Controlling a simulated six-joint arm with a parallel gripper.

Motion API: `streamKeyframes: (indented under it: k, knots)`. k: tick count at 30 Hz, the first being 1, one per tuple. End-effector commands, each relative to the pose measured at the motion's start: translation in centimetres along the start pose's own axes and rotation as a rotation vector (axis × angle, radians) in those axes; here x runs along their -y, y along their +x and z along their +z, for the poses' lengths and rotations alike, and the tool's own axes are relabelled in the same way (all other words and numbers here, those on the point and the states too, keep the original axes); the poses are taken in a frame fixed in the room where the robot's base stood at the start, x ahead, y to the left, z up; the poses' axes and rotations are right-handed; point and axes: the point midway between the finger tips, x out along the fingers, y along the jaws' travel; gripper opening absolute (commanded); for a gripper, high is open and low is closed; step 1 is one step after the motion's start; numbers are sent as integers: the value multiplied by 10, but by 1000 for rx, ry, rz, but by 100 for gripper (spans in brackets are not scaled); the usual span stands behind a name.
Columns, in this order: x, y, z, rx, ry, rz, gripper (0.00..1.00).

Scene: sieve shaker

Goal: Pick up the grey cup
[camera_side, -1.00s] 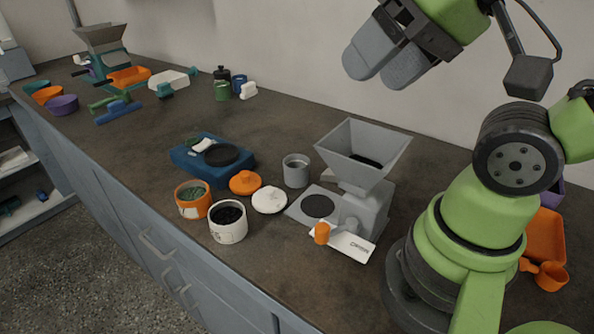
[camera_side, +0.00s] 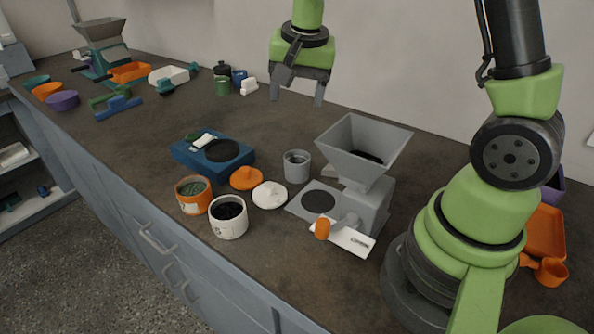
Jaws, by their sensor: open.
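The grey cup (camera_side: 297,165) stands upright on the dark bench top, just left of the grey hopper machine (camera_side: 365,165) and behind the white lid. It looks open at the top, and no gripper touches it. My gripper (camera_side: 297,98) hangs above and behind the cup in the picture, fingers pointing down. Its two fingers are apart with nothing between them.
A white lid (camera_side: 270,195), an orange lid (camera_side: 247,178), an orange jar (camera_side: 194,195) and a white jar (camera_side: 229,217) stand in front of the cup. A blue scale (camera_side: 185,158) sits to the left. Bench behind the cup is clear.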

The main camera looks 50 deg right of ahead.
Motion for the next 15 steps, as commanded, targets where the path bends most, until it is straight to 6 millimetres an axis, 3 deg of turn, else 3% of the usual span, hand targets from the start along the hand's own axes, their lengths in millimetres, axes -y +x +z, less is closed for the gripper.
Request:
streamKeyframes:
  k: [1,6,15]
  knots:
    - [0,24,-7,13,40,43,65]
    - [-4,80,-20,23,151,127,65]
    - [-12,125,-23,29,207,171,65]
